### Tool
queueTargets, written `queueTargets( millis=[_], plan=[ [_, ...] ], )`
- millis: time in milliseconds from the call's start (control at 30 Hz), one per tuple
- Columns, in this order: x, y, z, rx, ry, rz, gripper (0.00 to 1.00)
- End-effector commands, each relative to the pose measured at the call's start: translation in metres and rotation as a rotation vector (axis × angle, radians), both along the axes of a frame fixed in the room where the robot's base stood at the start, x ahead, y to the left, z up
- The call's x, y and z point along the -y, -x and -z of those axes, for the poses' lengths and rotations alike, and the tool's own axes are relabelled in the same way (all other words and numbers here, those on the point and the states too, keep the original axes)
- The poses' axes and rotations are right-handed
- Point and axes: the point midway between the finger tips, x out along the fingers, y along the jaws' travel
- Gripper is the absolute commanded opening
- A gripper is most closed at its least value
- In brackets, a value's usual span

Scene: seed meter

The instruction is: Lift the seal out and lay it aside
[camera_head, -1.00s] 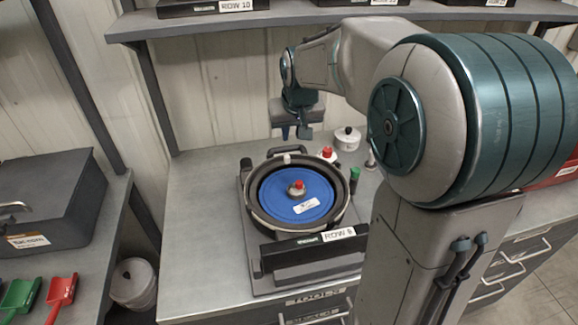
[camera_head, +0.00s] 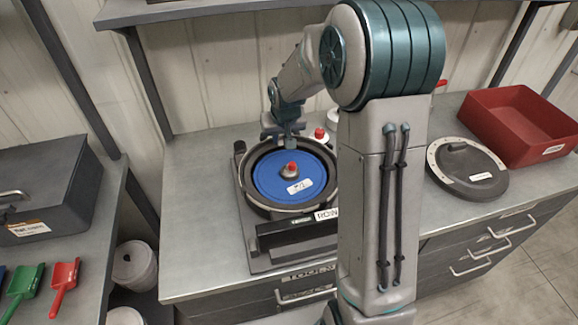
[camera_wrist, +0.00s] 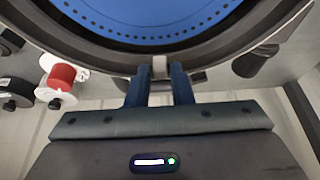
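The seed meter stands on the bench with a blue disc (camera_head: 270,178) inside it. A dark ring, which looks like the seal (camera_head: 249,192), runs around the disc; in the wrist view the dark ring (camera_wrist: 100,48) curves across the top. A small pale tab (camera_wrist: 160,66) stands on the ring's edge at the back. My gripper (camera_wrist: 160,78) is at this back edge, with its two blue fingers apart, one on each side of the tab. A narrow gap seems to show, so the gripper looks open. In the head view my gripper (camera_head: 291,138) partly hides that edge.
A red-topped knob (camera_head: 291,168) rises from the disc's centre. A white spool with a red top (camera_wrist: 62,78) stands close to my gripper. A round grey lid (camera_head: 466,170) and a red bin (camera_head: 520,125) are on the right of the bench.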

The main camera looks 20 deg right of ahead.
Motion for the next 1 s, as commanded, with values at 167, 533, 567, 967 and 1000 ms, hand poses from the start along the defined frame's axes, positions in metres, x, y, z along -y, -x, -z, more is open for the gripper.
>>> queueTargets(
  millis=[167, 533, 567, 967, 1000],
  plan=[
    [0.000, -0.004, 0.009, 0.000, 0.000, 0.000, 0.20],
    [0.000, -0.004, 0.010, 0.001, 0.000, 0.000, 0.00],
    [0.000, -0.004, 0.010, 0.001, 0.000, 0.000, 0.00],
    [0.000, -0.005, -0.015, 0.007, 0.001, 0.001, 0.00],
    [0.000, -0.005, -0.023, 0.007, 0.001, 0.001, 0.00]
  ],
)
